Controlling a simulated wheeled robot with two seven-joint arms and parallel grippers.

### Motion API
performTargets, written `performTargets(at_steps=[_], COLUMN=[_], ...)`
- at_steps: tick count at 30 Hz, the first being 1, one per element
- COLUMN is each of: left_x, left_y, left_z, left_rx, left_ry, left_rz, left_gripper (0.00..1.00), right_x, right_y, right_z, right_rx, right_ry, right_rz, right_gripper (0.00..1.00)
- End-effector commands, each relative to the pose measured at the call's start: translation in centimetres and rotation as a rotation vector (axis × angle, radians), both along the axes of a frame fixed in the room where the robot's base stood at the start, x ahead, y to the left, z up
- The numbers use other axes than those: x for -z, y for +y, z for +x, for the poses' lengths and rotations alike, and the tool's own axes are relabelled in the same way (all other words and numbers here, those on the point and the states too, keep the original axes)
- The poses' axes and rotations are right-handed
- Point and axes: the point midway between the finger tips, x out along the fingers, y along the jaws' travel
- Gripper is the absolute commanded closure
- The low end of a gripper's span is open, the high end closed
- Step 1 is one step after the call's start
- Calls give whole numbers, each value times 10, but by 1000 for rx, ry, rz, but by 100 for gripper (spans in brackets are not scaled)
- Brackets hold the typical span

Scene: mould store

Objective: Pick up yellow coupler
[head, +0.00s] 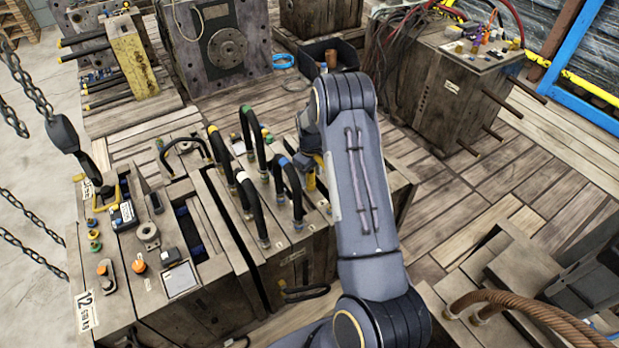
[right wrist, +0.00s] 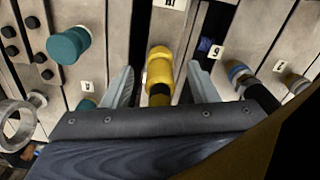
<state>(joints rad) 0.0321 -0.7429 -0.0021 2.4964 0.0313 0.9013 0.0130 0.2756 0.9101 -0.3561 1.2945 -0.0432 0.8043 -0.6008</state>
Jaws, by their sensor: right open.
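The yellow coupler (right wrist: 159,68) stands on the mould's top in the right wrist view, with a dark hose end below it. My right gripper (right wrist: 160,76) is open, with one pale finger on each side of the coupler and a visible gap at both sides. In the head view a yellow piece (head: 311,181), seemingly the same coupler, shows just below the right gripper (head: 309,165), partly hidden by my arm. My left gripper is not in view.
A teal fitting (right wrist: 68,46) and a blue-collared hose (right wrist: 240,75) stand on either side of the gripper. Several black hoses (head: 250,205) arch up from the mould left of my arm.

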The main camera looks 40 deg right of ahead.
Motion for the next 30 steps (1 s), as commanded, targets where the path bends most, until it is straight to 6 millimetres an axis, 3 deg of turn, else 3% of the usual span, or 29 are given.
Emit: performTargets(at_steps=[4,12,24,30], left_x=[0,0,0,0], left_y=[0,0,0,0], left_z=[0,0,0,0], left_rx=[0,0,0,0], left_ry=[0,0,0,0], left_rz=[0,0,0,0], left_gripper=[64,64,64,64], right_x=[17,19,18,18], right_y=[0,0,0,0], right_z=[0,1,1,1], right_rx=[-1,0,0,0], right_ry=[1,-1,-1,-2], right_rz=[0,0,0,-1], right_gripper=[46,48,100,100])
